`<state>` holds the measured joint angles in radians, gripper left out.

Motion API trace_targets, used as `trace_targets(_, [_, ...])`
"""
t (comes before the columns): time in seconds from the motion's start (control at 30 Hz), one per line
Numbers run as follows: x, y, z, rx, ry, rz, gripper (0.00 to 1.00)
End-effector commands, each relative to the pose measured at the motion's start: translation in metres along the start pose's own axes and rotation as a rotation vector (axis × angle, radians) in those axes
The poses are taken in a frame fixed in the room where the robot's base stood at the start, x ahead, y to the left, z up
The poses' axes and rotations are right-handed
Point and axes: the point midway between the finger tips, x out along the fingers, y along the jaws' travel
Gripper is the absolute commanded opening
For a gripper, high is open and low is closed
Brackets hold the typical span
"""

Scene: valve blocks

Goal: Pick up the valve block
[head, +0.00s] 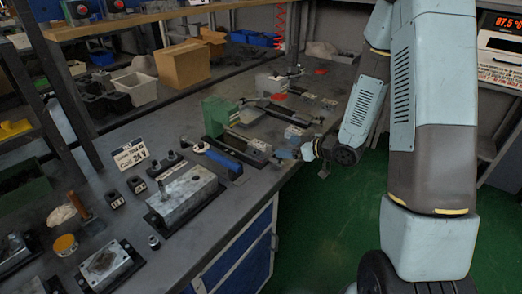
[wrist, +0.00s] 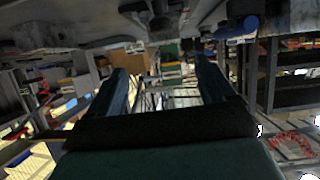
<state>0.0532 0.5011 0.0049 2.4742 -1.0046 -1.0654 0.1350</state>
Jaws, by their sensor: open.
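A grey metal block (head: 185,190) sits on a black base plate near the front of the bench and looks like a valve block. A second grey block (head: 105,264) on a dark plate lies at the lower left. I cannot tell which one the task means. My gripper (head: 284,154) is by the bench's right edge, to the right of and beyond the larger block, apart from both. In the wrist view my gripper (wrist: 162,65) has its two fingers spread with nothing held between them. Neither block is clear in the wrist view.
A blue-handled vise-like tool (head: 222,152) and a green machine part (head: 217,117) stand between the blocks and the far bench. A small sign (head: 130,155) and several small black parts are left of the larger block. Cardboard boxes (head: 182,66) are behind. Green floor (head: 325,225) is open at the right.

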Motion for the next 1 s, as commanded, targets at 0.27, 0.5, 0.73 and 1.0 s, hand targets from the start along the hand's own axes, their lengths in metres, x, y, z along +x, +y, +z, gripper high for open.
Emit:
trace_targets(0.27, [0.027, -0.005, 0.003, 0.008, 0.017, -0.024, 0.83])
trace_targets(0.5, [0.067, -0.006, 0.002, 0.008, 0.017, -0.022, 0.83])
trace_targets(0.73, [0.087, -0.005, 0.001, 0.009, 0.017, -0.019, 0.83])
trace_targets(1.0, [0.109, -0.009, -0.003, 0.006, 0.017, -0.021, 0.83])
